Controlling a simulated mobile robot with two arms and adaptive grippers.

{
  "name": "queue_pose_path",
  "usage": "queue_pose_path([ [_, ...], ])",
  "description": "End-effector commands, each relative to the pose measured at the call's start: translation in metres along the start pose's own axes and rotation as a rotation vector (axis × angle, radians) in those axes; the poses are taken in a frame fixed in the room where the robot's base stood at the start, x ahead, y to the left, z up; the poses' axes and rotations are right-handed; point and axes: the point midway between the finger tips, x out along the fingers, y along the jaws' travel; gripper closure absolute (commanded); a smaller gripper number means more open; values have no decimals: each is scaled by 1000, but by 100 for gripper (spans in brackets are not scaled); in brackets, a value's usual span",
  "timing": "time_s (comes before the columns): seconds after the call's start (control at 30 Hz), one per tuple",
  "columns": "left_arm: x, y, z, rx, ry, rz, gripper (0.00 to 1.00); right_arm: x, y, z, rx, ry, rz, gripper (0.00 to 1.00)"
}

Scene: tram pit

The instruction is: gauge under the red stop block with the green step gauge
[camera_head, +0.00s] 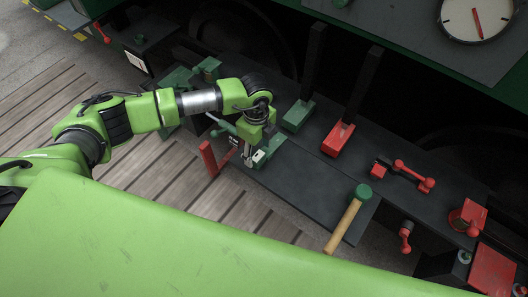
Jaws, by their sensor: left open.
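The red stop block (338,140) sits on the dark bench, with a black post rising from it. A green stop block (298,116) with a similar post stands to its left. My left gripper (248,160) points down over the bench's front left part, left of both blocks, with its fingers open. A small green piece (268,149) lies right beside the fingers; it may be the green step gauge, but its steps are too small to make out. I cannot tell whether the fingers touch it. My right gripper is not in view.
A green-headed hammer (345,222) lies on the bench's front edge. A red upright piece (209,158) stands left of the gripper. Red handles (404,173) are at the right. A dial (476,17) is on the vehicle's side. The bench between gripper and hammer is bare.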

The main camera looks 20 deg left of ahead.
Motion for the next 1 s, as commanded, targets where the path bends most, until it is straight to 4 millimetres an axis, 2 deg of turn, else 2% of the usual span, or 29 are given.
queue_pose_path([
  [0.03, 5, 0, -1, -1, 1, 3, 46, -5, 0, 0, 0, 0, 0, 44],
  [0.2, 23, 0, 0, -1, 1, 0, 46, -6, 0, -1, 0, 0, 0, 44],
  [0.43, 25, -1, 0, 0, 1, -1, 46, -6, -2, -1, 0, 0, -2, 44],
  [0.47, 25, -1, 0, 0, 1, -1, 51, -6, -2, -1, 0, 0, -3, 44],
  [0.6, 25, -1, 0, 0, 1, -1, 87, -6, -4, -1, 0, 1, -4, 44],
  [1.0, 22, -1, 0, 0, 1, -2, 89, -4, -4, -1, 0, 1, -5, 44],
])
